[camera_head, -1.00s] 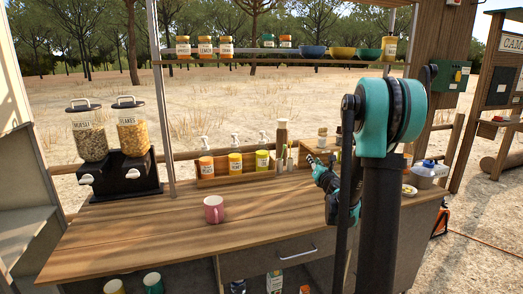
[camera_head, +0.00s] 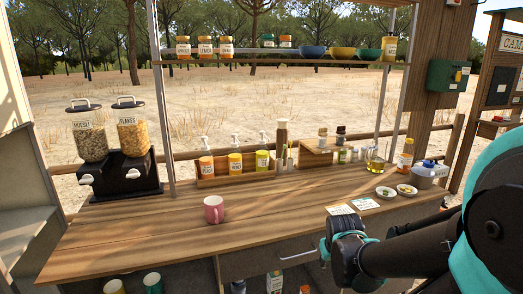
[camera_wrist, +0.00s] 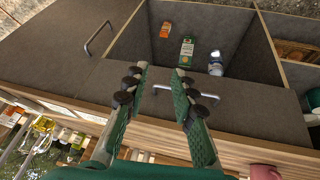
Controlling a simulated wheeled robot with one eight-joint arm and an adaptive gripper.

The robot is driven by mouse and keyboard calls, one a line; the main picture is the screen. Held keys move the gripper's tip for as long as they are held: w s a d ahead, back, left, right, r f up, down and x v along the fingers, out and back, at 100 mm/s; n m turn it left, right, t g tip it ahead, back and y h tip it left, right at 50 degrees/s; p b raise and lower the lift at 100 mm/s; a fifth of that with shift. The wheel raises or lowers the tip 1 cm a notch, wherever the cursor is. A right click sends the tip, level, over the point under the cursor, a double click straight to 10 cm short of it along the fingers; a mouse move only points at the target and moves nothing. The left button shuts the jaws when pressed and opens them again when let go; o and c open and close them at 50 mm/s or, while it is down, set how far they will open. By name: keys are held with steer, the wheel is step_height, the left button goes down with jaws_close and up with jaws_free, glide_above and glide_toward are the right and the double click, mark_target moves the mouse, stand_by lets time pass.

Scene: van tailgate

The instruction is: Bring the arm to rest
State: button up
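My arm comes in from the right in the head view and bends down in front of the counter (camera_head: 150,238). Its wrist is low by the counter's front edge, and my gripper's fingers are mostly hidden there. In the wrist view my gripper (camera_wrist: 161,70) is open, its two green fingers spread with nothing seen held between them. A drawer handle (camera_wrist: 187,89) shows behind and between the fingers; whether they touch it I cannot tell. A pink mug (camera_head: 213,209) stands on the counter, left of my wrist.
Two cereal dispensers (camera_head: 112,150) stand at the back left. Small bowls (camera_head: 386,193) and a kettle-like pot (camera_head: 429,174) are at the right. Below the counter is an open compartment with a green-and-white carton (camera_wrist: 187,49). The counter's middle is mostly clear.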

steer(key=shift+m+g+y, duration=0.5)
steer(key=shift+m+g, duration=0.1)
steer(key=shift+m, duration=0.1)
steer(key=s, duration=0.1)
steer(key=s+a+f, duration=0.1)
steer(key=s, duration=0.1)
steer(key=s+a, duration=0.1)
steer(key=shift+s+a+f, duration=0.15)
steer(key=shift+a+f, duration=0.1)
steer(key=shift+f, duration=0.1)
